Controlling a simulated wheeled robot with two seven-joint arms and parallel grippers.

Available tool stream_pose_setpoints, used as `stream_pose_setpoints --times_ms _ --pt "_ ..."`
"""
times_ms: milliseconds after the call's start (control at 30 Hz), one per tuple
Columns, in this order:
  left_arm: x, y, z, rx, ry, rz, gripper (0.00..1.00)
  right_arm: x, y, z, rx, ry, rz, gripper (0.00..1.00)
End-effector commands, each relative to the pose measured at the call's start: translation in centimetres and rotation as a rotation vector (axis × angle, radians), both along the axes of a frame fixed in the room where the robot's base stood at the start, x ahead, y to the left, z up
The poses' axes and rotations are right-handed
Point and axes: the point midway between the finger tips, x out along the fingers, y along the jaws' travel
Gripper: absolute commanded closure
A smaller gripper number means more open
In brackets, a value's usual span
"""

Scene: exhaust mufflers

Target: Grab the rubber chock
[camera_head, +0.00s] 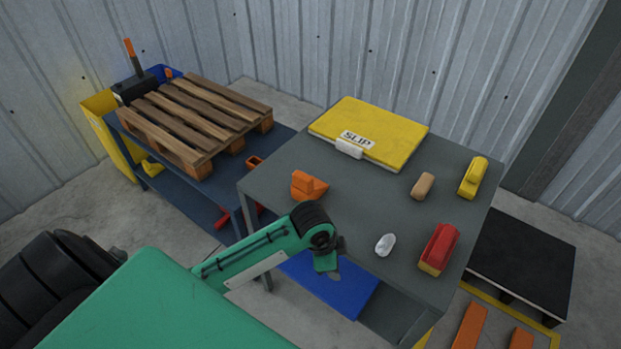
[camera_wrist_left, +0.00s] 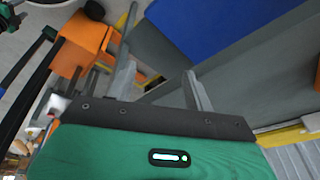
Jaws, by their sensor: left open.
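An orange wedge-shaped block (camera_head: 308,186), which looks like the chock, sits near the left edge of the grey table (camera_head: 370,225) in the head view. My left gripper (camera_head: 330,268) is in front of the table's near edge, below and to the right of the orange block and apart from it. In the left wrist view my left gripper (camera_wrist_left: 160,82) is open, with nothing visible between its fingers. My right gripper is in neither view.
On the table are a yellow SLIP case (camera_head: 372,130), a tan block (camera_head: 423,186), a yellow object (camera_head: 473,178), a white object (camera_head: 385,244) and a red-and-yellow block (camera_head: 438,249). A blue panel (camera_head: 325,284) lies below the near edge. A wooden pallet (camera_head: 195,120) is at left.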

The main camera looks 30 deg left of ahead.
Motion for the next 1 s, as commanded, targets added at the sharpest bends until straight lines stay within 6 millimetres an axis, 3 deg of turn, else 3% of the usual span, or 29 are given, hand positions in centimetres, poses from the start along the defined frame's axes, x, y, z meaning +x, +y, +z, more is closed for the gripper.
stream_pose_setpoints --times_ms 167,333,700,900,1000 --pt "2.0 0.9 2.2 0.045 -0.003 -0.124 0.47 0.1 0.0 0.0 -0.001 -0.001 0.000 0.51" --pt "5.0 3.1 4.7 0.109 0.011 -0.269 0.47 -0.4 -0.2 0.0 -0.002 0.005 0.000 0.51" --pt "11.0 11.6 13.1 0.242 0.087 -0.519 0.47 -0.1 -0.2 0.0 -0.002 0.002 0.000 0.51" --pt "12.5 16.0 17.8 0.266 0.126 -0.588 0.47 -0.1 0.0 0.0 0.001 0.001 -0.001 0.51" --pt "12.8 17.3 19.3 0.266 0.137 -0.605 0.47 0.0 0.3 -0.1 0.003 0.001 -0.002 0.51"
